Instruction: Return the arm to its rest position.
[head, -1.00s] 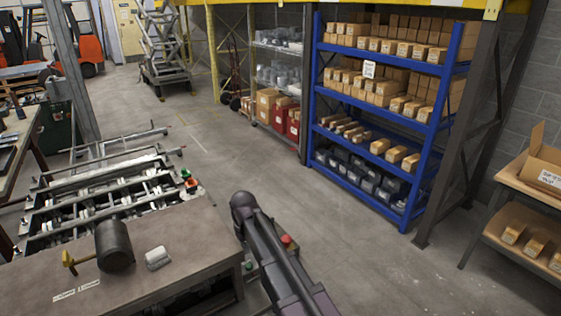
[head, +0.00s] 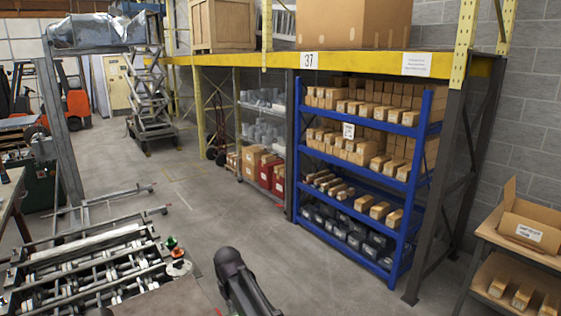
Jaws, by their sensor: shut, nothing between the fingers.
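A dark, rounded link of my arm (head: 243,283) shows at the bottom middle of the head view. It rises from the lower edge, with open floor behind it. My gripper is out of view, so its fingers do not show. The arm link is apart from the blue shelf and the roller machine in the picture.
A roller machine (head: 85,270) with a red-and-green button post stands at the lower left, beside a bench corner (head: 165,300). A blue shelf (head: 408,205) of boxes stands right of centre. A small shelf (head: 510,246) holds cartons at far right. The middle floor is clear.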

